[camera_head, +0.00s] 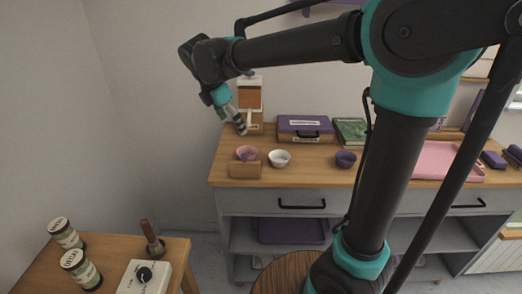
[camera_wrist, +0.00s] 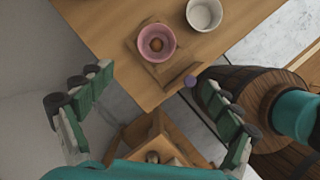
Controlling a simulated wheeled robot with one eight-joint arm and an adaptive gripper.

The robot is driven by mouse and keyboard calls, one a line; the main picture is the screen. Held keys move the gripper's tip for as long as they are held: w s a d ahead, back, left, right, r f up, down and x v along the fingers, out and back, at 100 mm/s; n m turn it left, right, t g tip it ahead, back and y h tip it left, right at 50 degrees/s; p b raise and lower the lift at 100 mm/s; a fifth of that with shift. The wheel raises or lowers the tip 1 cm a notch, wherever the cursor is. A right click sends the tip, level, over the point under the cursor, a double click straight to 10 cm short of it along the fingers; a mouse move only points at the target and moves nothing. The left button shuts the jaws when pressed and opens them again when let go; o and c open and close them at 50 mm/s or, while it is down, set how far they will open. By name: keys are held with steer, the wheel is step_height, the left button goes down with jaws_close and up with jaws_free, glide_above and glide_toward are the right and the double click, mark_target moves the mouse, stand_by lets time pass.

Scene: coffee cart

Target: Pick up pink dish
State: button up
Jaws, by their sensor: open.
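The pink dish (camera_head: 246,152) sits at the left end of the cart's wooden top, in or behind a small wooden box (camera_head: 245,170). In the wrist view the pink dish (camera_wrist: 146,43) is at the top middle, seen from above, with a small brown round thing inside it. My gripper (camera_head: 241,130) is above and behind the dish in the head view, fingers pointing down. In the wrist view my gripper (camera_wrist: 150,92) has its fingers wide apart with nothing between them. It does not touch the dish.
A white bowl (camera_head: 279,159) stands right of the dish and a purple bowl (camera_head: 345,159) farther right. A wooden dispenser (camera_head: 250,97) and a purple case (camera_head: 305,127) stand behind. A side table (camera_head: 107,252) with jars is at the lower left.

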steer(key=a+n, duration=0.1)
glide_toward(247, 151)
steer(key=shift+s+d+f, duration=0.25)
steer(key=shift+s+f, duration=0.15)
steer(key=shift+f, duration=0.2)
steer(key=shift+s+d+f, duration=0.25)
steer(key=shift+s+f, duration=0.15)
steer(key=shift+f, duration=0.2)
steer(key=shift+x, duration=2.7)
steer(key=shift+s+d, duration=0.15)
steer(key=c, duration=1.4)
steer(key=shift+o, duration=0.2)
steer(key=shift+r, duration=0.1)
